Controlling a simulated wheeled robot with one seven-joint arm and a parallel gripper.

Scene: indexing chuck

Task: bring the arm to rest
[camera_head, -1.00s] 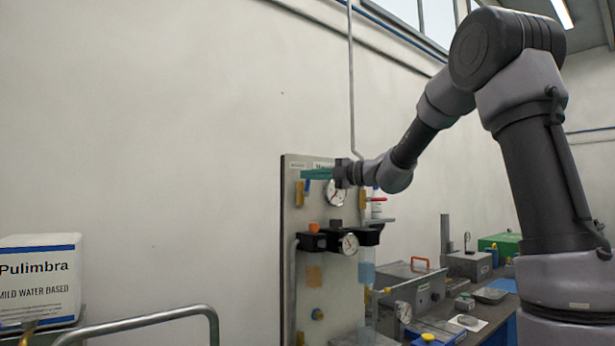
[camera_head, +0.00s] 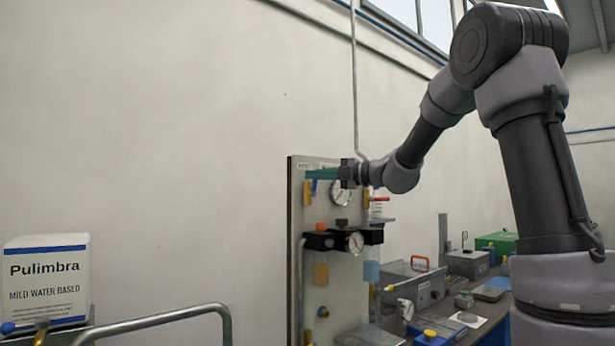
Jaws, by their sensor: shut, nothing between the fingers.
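My gripper (camera_head: 322,174) has teal fingers pointing left, at the end of my bent grey and black arm. The fingers are together with nothing held. From this view the gripper overlaps the upper part of an upright panel (camera_head: 297,265) on the wall side. I cannot tell how far the fingers are from the panel face. My arm hides part of the panel's right edge.
The panel carries an upper gauge (camera_head: 340,192), a lower gauge (camera_head: 355,243) and a black regulator (camera_head: 320,240). To the right is a bench with a grey box (camera_head: 412,285) and a green case (camera_head: 497,242). At left stand a Pulimbra canister (camera_head: 46,280) and a metal rail (camera_head: 160,322).

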